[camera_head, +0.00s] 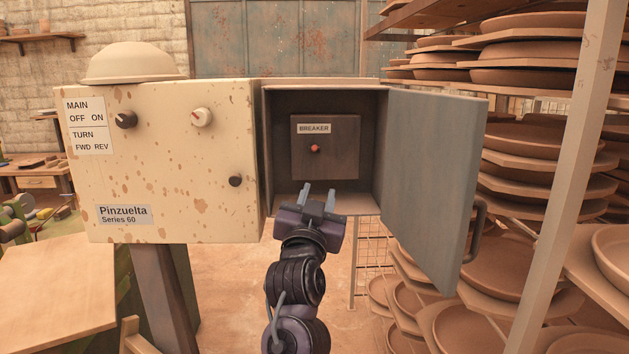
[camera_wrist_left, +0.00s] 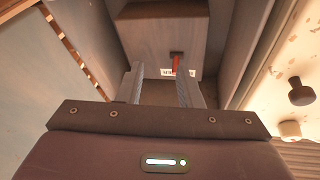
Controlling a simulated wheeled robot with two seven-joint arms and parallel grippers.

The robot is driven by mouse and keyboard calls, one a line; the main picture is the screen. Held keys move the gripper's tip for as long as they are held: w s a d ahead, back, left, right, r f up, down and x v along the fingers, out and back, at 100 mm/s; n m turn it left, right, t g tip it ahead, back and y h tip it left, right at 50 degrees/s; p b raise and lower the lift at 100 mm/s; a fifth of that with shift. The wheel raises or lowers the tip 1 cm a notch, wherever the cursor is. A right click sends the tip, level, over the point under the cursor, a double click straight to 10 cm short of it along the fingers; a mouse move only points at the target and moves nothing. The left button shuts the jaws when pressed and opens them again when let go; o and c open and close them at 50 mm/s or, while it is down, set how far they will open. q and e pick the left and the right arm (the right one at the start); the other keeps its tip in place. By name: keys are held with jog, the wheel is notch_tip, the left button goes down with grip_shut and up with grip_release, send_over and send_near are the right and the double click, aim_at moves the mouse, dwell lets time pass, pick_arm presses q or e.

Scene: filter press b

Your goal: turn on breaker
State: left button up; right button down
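The breaker (camera_head: 325,160) is a dark box with a "BREAKER" label, set at the back of an open cabinet compartment. Its small orange-red switch (camera_head: 315,148) sits below the label. In the left wrist view the switch (camera_wrist_left: 176,63) is a short red lever against the partly covered label, close to the right-hand finger. My left gripper (camera_head: 318,197) is in front of the compartment's lower edge, below the switch in the picture. Its two fingers (camera_wrist_left: 160,88) are apart with nothing between them, and no contact with the switch shows. My right gripper is in neither view.
The compartment's grey door (camera_head: 430,180) stands open to the right, with a dark handle (camera_head: 475,230). The cream control panel (camera_head: 160,165) with several knobs is on the left. A rack of clay plates (camera_head: 530,165) stands behind the door on the right.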

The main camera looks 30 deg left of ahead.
pick_arm(q)
jog(key=n+y, duration=0.1)
jog(key=y, duration=0.1)
send_near(314, 150)
jog(key=w+a, duration=0.1)
jog(key=w, duration=0.1)
jog(key=shift+t, duration=0.3)
jog(key=p+x, duration=0.3)
jog(key=x, duration=0.4)
jog(key=shift+r, duration=0.25)
jog(key=shift+c, duration=0.4)
